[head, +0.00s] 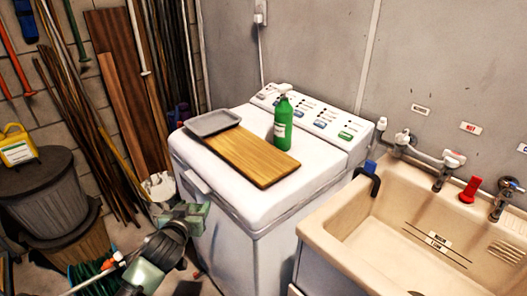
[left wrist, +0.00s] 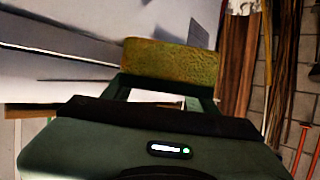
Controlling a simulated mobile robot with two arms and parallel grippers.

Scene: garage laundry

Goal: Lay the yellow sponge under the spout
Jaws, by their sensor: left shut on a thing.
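The yellow sponge (left wrist: 172,62) shows in the left wrist view, held between the two fingers of my left gripper (left wrist: 165,92). In the head view my left gripper (head: 192,216) is low in front of the washer's left front corner, and I cannot make out the sponge there. The beige sink (head: 335,250) is at the right, well away from this gripper. Taps and pipework (head: 435,157) are along its back edge; I cannot tell clearly which part is the spout. My right gripper is not in view.
The white washer (head: 222,180) stands between my left gripper and the sink. On it are a grey tray (head: 212,122), a wooden board (head: 240,155) and a green bottle (head: 283,122). A blue-topped dark hook (head: 370,175) sits on the sink's rim. The sink basin looks empty.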

